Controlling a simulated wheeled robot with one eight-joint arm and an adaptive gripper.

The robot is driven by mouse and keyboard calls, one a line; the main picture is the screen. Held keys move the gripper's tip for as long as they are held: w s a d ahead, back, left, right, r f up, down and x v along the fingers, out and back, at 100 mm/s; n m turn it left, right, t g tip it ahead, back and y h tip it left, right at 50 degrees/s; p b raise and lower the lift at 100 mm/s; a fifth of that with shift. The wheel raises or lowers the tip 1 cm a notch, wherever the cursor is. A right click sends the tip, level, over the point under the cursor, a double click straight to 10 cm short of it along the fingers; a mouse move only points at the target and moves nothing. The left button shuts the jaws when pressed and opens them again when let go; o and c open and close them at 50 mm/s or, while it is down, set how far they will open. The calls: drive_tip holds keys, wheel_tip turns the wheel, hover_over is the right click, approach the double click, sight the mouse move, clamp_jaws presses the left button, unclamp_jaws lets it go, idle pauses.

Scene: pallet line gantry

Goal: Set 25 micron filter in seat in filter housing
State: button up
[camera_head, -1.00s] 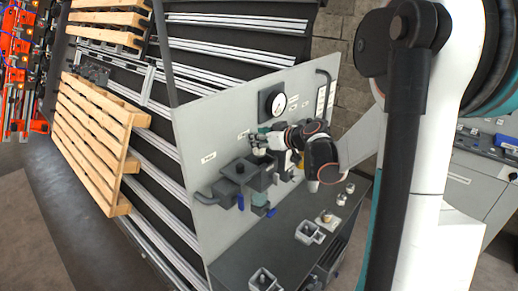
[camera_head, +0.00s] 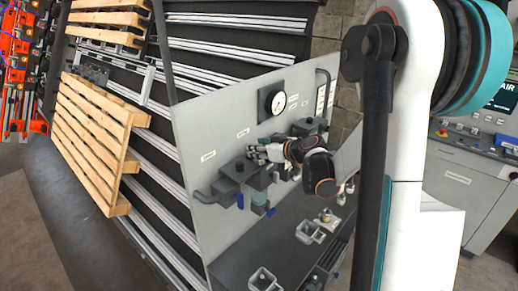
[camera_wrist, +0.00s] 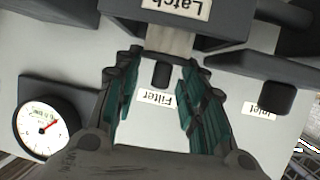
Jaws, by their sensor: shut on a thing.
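My gripper (camera_wrist: 163,90) has its two teal-padded fingers on either side of a light grey block (camera_wrist: 168,42), shut on it near the fingertips. The block lies against a dark housing part labelled "Latch" (camera_wrist: 180,8); the label appears upside down. A "Filter" label (camera_wrist: 156,99) and a small dark peg (camera_wrist: 160,75) show between the fingers. In the head view my gripper (camera_head: 258,152) is at the panel, just above the dark filter housing (camera_head: 240,170). I cannot identify the 25 micron filter by any marking, and the seat is not clearly visible.
A pressure gauge (camera_head: 273,101) is on the grey panel (camera_head: 220,120). A dark bench (camera_head: 240,258) below holds square holders (camera_head: 310,231) and small fittings. An "Inlet" label (camera_wrist: 262,113) sits beside my gripper. Wooden pallets (camera_head: 95,140) stand left.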

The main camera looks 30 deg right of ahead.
drive_tip(key=shift+f, duration=0.25)
drive_tip(key=o, duration=1.2)
drive_tip(key=shift+c, duration=0.2)
drive_tip(key=shift+r, duration=0.2)
drive_tip(key=shift+r+p, duration=0.6)
drive_tip(key=shift+p, duration=0.1)
drive_tip(key=v, duration=1.2)
drive_tip(key=shift+f, duration=0.15)
